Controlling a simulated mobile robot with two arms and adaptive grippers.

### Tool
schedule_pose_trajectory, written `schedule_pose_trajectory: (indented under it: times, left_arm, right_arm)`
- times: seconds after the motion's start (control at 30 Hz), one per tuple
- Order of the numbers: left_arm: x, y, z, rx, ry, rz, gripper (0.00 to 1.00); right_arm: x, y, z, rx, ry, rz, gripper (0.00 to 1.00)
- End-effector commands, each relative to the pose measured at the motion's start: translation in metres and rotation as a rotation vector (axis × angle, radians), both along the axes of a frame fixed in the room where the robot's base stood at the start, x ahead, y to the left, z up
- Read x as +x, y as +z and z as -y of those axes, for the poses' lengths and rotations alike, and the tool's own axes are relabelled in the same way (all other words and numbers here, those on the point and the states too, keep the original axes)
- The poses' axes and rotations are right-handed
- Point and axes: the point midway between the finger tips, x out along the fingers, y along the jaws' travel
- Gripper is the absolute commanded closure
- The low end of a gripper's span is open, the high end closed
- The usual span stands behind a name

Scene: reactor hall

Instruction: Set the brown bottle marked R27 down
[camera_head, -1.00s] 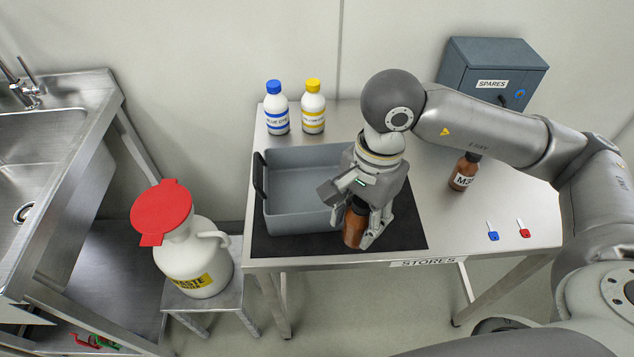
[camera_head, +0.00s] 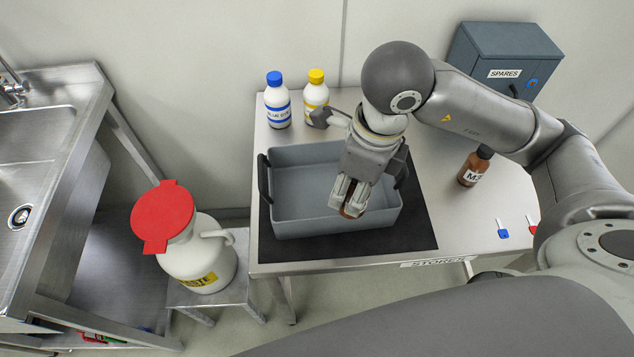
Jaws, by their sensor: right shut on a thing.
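My right gripper (camera_head: 347,205) is shut on a brown bottle (camera_head: 353,213), of which only a small brown part shows between the fingers. Its marking is hidden, so I cannot read R27. The gripper points down over the right part of the grey crate (camera_head: 300,231), near its front wall. I cannot tell whether the bottle touches the crate's floor. My left gripper is not in view.
The crate sits on a black mat (camera_head: 415,231) on the steel table. Behind it stand a blue-capped bottle (camera_head: 277,102) and a yellow-capped bottle (camera_head: 316,98). A waste jug (camera_head: 205,262) stands left.

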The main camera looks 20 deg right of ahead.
Motion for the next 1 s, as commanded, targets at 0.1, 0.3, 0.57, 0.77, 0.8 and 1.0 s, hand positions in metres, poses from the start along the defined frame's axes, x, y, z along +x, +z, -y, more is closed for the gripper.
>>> schedule_pose_trajectory:
  times: [0.1, 0.3, 0.57, 0.77, 0.8, 1.0]
  left_arm:
    - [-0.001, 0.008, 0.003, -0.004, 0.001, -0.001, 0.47]
    - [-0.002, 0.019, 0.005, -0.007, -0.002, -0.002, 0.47]
    - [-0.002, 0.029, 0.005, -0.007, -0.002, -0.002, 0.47]
    - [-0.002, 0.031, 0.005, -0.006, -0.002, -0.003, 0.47]
    - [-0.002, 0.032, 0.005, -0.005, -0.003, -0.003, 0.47]
    - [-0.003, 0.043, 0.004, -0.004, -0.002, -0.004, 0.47]
  right_arm:
    - [0.022, -0.009, -0.010, 0.001, 0.000, -0.006, 0.84]
    - [0.061, -0.027, -0.026, 0.001, 0.000, -0.004, 0.84]
    - [0.098, -0.069, -0.041, -0.001, 0.002, -0.005, 0.84]
    - [0.111, -0.085, -0.046, 0.000, 0.002, -0.001, 0.84]
    - [0.112, -0.087, -0.046, 0.000, 0.002, -0.001, 0.84]
    - [0.115, -0.108, -0.048, -0.003, 0.003, -0.006, 0.84]
